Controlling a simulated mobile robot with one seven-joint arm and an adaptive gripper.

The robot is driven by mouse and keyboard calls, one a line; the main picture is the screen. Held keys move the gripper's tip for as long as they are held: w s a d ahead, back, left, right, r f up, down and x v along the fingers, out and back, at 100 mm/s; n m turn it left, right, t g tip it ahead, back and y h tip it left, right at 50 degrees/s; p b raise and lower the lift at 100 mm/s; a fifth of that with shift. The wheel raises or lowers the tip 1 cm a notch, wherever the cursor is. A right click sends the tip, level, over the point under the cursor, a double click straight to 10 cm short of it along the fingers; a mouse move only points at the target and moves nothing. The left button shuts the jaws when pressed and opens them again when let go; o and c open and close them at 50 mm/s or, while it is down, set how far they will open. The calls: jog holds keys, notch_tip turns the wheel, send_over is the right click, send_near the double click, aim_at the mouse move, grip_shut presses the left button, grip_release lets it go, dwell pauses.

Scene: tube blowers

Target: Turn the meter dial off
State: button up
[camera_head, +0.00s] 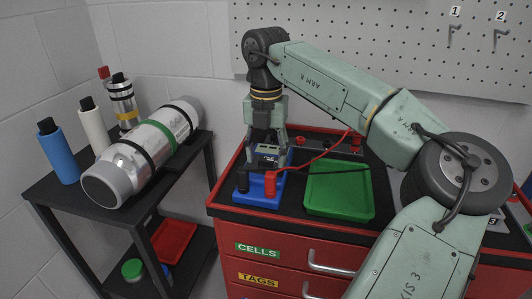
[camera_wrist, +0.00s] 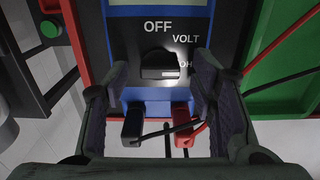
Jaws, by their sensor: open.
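The meter (camera_head: 262,190) is a blue-cased box with a dark face, standing on the red cabinet's black top. In the wrist view its black dial knob (camera_wrist: 160,64) sits below the word OFF. VOLT is up and right of the knob, and a partly covered label starting "OH" is at its right. The knob's bar looks roughly level, in line with that lower label; I cannot make out a pointer mark. My gripper (camera_wrist: 160,78) is open, with one finger on each side of the knob and gaps between. In the head view my gripper (camera_head: 266,138) points down over the meter.
Black and red plugs (camera_wrist: 132,125) with leads are at the meter's near edge. A green tray (camera_head: 338,190) lies right of it on the red cabinet (camera_head: 300,262). A pegboard stands behind. A side table at left holds a large cylinder (camera_head: 140,155) and bottles.

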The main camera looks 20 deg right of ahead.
jog(key=shift+c, duration=0.6)
jog(key=c, duration=1)
jog(key=shift+n, duration=0.3)
jog(key=shift+c, duration=0.2)
jog(key=n+p, duration=0.1)
jog(key=n, duration=0.2)
jog(key=shift+n, duration=0.3)
jog(key=n+p, duration=0.1)
jog(key=n, duration=0.3)
jog(key=shift+w+n, duration=0.1)
jog(key=shift+n, duration=0.2)
jog(key=n+p, duration=0.1)
jog(key=n, duration=0.3)
jog(key=shift+n, duration=2.5)
jog(key=shift+p, duration=0.3)
